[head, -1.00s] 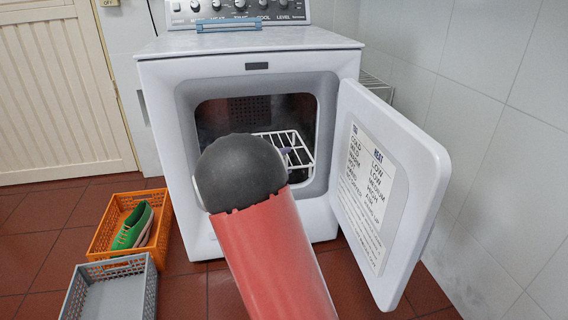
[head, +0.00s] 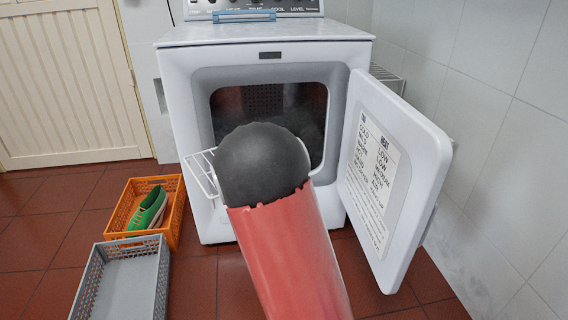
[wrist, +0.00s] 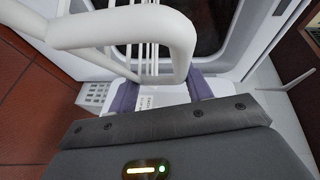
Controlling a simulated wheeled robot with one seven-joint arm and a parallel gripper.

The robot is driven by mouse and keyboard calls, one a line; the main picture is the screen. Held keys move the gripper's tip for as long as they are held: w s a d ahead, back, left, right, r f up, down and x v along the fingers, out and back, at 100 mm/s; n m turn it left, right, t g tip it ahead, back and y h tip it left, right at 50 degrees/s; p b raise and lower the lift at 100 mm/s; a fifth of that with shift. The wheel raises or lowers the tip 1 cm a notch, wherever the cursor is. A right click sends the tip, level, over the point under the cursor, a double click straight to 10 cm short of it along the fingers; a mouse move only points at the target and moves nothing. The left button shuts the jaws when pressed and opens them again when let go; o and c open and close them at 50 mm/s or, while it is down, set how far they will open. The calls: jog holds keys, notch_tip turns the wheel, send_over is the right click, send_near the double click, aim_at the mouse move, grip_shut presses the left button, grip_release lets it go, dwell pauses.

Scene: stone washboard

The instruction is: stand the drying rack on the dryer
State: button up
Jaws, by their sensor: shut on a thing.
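The white wire drying rack (head: 203,173) is outside the dryer, in front of the left side of its opening. In the head view my dark wrist hides much of it. In the wrist view its thick white bars (wrist: 120,26) fill the upper left. My gripper (wrist: 162,92), with purple fingers, is shut on the rack; the head view hides the fingers. The white dryer (head: 190,130) stands ahead with its door (head: 405,165) swung open to the right. Its flat top (head: 330,34) is mostly bare, with a light blue object (head: 244,15) at the back.
An orange crate (head: 118,212) with a green shoe (head: 148,208) stands on the floor at the left. A grey crate (head: 158,280) is in front of it. A tiled wall (head: 500,110) closes the right side, and the open door juts toward me.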

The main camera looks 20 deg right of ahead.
jog(key=w+a+f+n+t+y, duration=0.1)
jog(key=a+f+n+y, duration=0.1)
jog(key=a+y, duration=0.3)
jog(key=a+f+n+t+y, duration=0.2)
jog(key=a+n+y, duration=0.3)
jog(key=a, duration=0.3)
jog(key=shift+w+f+n, duration=0.3)
jog(key=shift+w+f, duration=0.05)
jog(key=shift+f, duration=0.3)
jog(key=shift+r, duration=0.1)
